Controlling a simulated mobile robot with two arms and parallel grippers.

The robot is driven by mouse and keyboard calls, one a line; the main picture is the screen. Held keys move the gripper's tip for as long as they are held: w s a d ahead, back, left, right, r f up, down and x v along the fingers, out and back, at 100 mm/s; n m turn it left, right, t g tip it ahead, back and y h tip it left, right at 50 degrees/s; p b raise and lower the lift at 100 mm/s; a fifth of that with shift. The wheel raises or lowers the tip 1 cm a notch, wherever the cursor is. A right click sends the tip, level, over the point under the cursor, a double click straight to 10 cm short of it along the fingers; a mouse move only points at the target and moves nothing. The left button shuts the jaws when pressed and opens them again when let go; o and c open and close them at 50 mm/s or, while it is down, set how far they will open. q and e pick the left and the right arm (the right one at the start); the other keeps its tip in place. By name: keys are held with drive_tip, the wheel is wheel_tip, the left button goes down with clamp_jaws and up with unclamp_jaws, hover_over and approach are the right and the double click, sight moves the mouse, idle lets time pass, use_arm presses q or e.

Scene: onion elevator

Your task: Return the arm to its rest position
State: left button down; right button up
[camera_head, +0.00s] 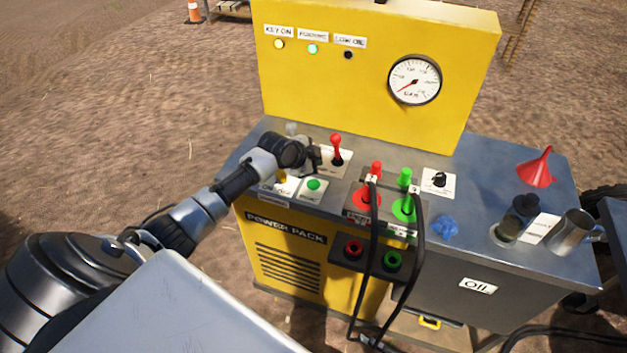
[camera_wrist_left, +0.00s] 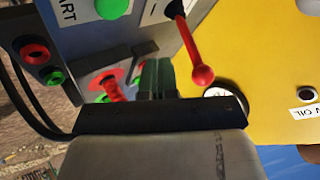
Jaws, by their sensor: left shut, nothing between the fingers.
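My left arm reaches in from the left over the yellow power pack (camera_head: 285,246). Its gripper (camera_head: 315,158) is above the left part of the grey panel, just left of the red-knobbed lever (camera_head: 336,149). In the left wrist view the fingers (camera_wrist_left: 157,78) are together with nothing held, and the red lever knob (camera_wrist_left: 202,76) appears beside them. The green start button (camera_head: 314,185) is below the gripper in the head view; it also shows in the left wrist view (camera_wrist_left: 112,8). My right gripper is not in view.
A red (camera_head: 376,170) and a green handle (camera_head: 404,178) with black hoses stand right of the gripper. A blue crumpled item (camera_head: 445,227), a red funnel (camera_head: 537,168) and a metal mug (camera_head: 571,233) are farther right. The yellow gauge board (camera_head: 330,80) rises behind.

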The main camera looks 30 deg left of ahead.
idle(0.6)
use_arm(q)
drive_tip(key=shift+g, duration=0.7)
drive_tip(key=s+d+f, duration=0.1)
drive_tip(key=d, duration=0.1)
drive_tip(key=s+d+f, duration=0.1)
drive_tip(key=s+d, duration=0.1)
drive_tip(key=s+d+f, duration=0.1)
drive_tip(key=s+d, duration=0.1)
drive_tip(key=shift+f, duration=0.3)
drive_tip(key=s+d+f+n+g, duration=0.1)
drive_tip(key=s+d+f+n, duration=0.15)
drive_tip(key=s+d, duration=0.6)
drive_tip(key=s+d+r+n+g+y, duration=0.1)
drive_tip(key=s+r+n+g, duration=0.15)
drive_tip(key=s, duration=0.85)
drive_tip(key=s+d+r+n+g+y, duration=0.1)
drive_tip(key=s+r+n, duration=0.3)
drive_tip(key=s, duration=0.8)
wheel_tip(320, 180, down, 27)
drive_tip(key=s+a+f+g+b, duration=0.1)
drive_tip(key=s+a+f+g, duration=0.1)
drive_tip(key=s+f, duration=1.4)
drive_tip(key=shift+s+a+f+b, duration=0.2)
drive_tip(key=shift+a+f+b, duration=0.15)
drive_tip(key=shift+f, duration=0.4)
